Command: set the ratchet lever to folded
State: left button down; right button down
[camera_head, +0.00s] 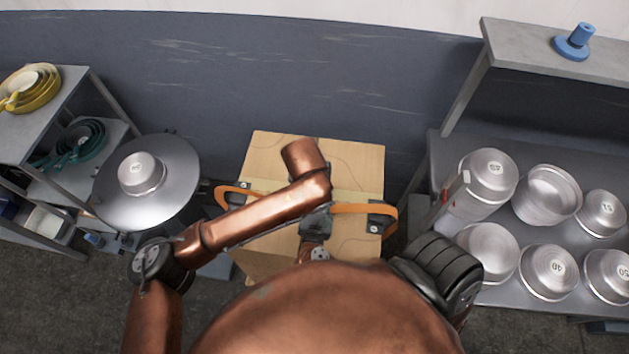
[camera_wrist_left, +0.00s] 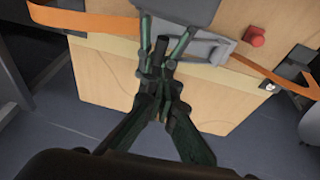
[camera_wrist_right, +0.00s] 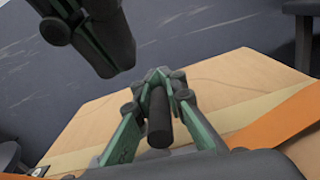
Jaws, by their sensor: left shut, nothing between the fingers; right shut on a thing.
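The lever's angle to the crate is hard to tell. My left gripper (camera_wrist_left: 164,82) is shut and empty, close to the right gripper's fingers. In the head view, my arms hide the ratchet and most of both grippers.
A round metal table (camera_head: 115,212) with a pan stands left of the crate, beside a shelf (camera_head: 60,82) of pans. A grey bench (camera_head: 510,295) with several metal pots is on the right. A wall rises close behind the crate.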

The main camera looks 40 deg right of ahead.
pick_arm(q)
jog(key=shift+s+d+f, duration=0.1)
jog(key=shift+s+f, duration=0.05)
jog(key=shift+f, duration=0.65)
jog(key=shift+s+d+f, duration=0.1)
jog(key=shift+s+f, duration=0.05)
jog(key=shift+f, duration=0.65)
